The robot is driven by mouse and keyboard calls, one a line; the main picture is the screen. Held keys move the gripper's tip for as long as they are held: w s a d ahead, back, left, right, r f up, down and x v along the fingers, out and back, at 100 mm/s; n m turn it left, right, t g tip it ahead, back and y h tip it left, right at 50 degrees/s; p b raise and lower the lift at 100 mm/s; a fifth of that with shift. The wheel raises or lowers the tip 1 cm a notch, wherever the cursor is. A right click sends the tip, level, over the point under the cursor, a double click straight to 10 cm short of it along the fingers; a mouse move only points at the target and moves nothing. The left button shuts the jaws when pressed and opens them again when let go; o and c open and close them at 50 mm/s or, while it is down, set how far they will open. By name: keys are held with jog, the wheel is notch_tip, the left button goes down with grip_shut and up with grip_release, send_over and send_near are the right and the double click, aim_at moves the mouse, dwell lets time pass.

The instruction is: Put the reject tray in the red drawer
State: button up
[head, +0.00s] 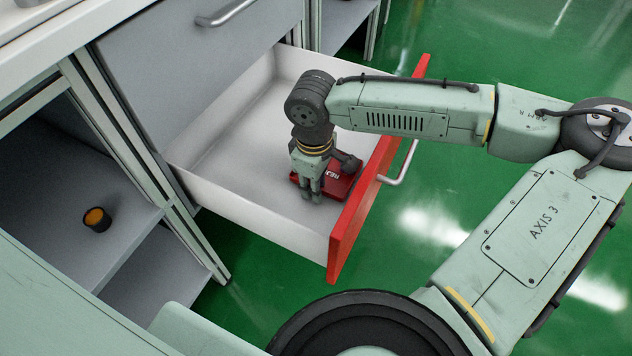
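The red drawer (342,240) is pulled open, with a red front, a bar handle and a white interior. The red reject tray (341,187), with white lettering partly showing, is inside the drawer close to the red front. My gripper (311,198) points down into the drawer at the tray's left part, its fingers close together and overlapping the tray in the picture. My wrist hides part of the tray. I cannot tell whether the fingers grip the tray's edge, or whether the tray rests on the drawer floor.
A grey closed drawer front (190,70) with a handle is above the open drawer. Open shelves stand at left, with a small dark pot (97,219) holding something orange. The drawer's back-left floor is empty. Green floor (440,230) is clear at right.

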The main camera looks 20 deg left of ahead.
notch_tip(320, 180, up, 12)
jog(key=p, duration=0.3)
jog(key=shift+s+r, duration=0.2)
jog(key=shift+s, duration=0.1)
